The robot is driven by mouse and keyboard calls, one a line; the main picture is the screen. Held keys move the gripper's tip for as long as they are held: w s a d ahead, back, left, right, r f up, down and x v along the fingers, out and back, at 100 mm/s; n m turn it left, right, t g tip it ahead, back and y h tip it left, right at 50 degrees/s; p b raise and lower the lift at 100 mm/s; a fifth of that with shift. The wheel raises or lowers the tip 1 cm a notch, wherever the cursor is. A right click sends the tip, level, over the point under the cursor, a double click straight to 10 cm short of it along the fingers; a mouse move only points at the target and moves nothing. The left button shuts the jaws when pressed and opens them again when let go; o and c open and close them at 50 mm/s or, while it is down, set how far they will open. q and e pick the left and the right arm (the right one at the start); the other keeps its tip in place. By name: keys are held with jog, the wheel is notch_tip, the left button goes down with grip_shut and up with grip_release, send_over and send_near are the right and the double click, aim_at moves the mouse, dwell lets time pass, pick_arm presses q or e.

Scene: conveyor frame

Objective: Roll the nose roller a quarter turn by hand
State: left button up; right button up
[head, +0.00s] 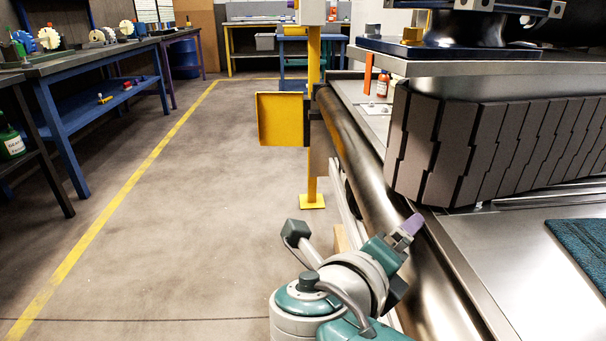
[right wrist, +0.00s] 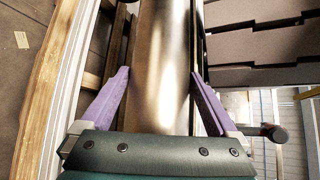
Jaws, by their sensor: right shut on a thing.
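The nose roller (head: 362,165) is a long, shiny metal cylinder along the near side of the conveyor frame in the head view. It also fills the middle of the right wrist view (right wrist: 165,45). My right gripper (head: 410,226) is at the roller in the head view, with one purple finger showing. In the right wrist view the purple fingers of the gripper (right wrist: 161,73) lie on either side of the roller, shut on it. The contact on the far side of the roller is hidden in the head view. My left gripper is not in view.
Dark segmented plates (head: 500,145) stand just right of the roller, beside a bare metal deck (head: 510,255). A yellow post with a plate (head: 281,119) stands at the roller's far end. A blue workbench (head: 75,120) is at the left. The floor between is clear.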

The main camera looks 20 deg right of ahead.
jog(key=shift+d, duration=0.1)
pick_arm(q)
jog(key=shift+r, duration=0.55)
pick_arm(e)
jog(key=shift+f+y, duration=0.1)
jog(key=shift+y, duration=0.2)
jog(key=o, duration=1)
jog(key=shift+s+a+r+p, duration=0.2)
jog(key=shift+r+p, duration=0.05)
jog(key=shift+p, duration=0.15)
pick_arm(q)
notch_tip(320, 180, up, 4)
jog(key=p, duration=0.3)
pick_arm(e)
jog(key=v, duration=0.9)
jog(key=shift+a, duration=0.15)
